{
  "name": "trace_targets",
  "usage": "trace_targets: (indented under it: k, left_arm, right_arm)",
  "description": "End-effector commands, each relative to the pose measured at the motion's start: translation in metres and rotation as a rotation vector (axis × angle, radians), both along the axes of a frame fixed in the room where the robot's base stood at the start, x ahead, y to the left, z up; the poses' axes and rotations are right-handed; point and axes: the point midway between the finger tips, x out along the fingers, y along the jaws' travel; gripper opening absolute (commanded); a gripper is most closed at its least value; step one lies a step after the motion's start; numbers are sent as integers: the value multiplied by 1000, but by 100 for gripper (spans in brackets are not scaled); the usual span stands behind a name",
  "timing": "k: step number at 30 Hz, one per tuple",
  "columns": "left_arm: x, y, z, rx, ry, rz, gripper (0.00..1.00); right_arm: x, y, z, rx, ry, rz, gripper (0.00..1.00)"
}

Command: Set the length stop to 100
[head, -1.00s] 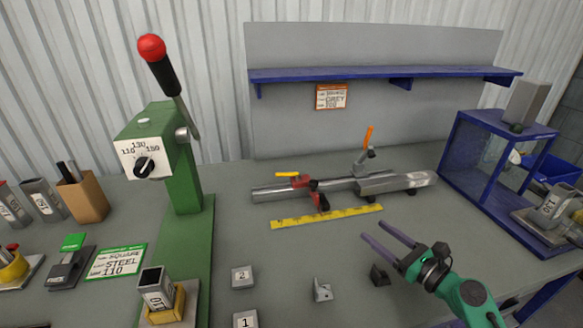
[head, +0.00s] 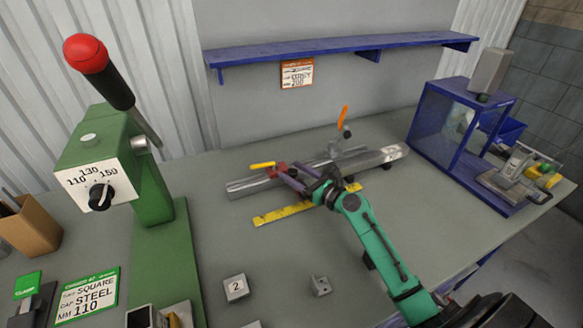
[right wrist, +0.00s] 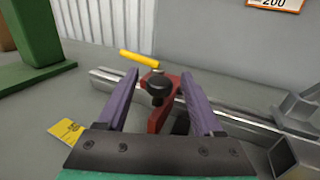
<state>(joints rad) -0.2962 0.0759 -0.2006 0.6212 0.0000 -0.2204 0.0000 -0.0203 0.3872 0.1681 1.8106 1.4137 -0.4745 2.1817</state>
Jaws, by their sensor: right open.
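The length stop, a red clamp (head: 277,169) with a yellow handle (head: 262,166), sits on the grey metal rail (head: 243,188). A yellow scale strip (head: 284,213) lies on the bench in front of the rail; its marks are too small to read. My right gripper (head: 295,180) reaches the stop from the front right with purple fingers. In the right wrist view, the open fingers stand either side of the red stop (right wrist: 156,118) and its black knob (right wrist: 158,84). I cannot tell whether they touch it. My left gripper is out of view.
A green press (head: 150,190) with a red-knobbed lever stands left of the rail. An orange-handled clamp (head: 342,125) stands behind the rail's right part. A blue frame (head: 455,140) stands at the right. Small blocks, one marked 2 (head: 236,287), lie in front.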

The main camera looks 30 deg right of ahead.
Motion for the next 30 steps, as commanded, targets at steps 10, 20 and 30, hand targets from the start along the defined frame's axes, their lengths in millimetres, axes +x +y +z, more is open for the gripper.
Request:
trace_targets:
  k: [10,20,30]
  left_arm:
    - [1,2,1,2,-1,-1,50]
    - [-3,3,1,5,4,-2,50]
    - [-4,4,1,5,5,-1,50]
  right_arm:
    - [9,4,0,0,0,0,68]
    - [9,3,0,0,0,0,0]
    - [9,3,0,1,0,0,0]
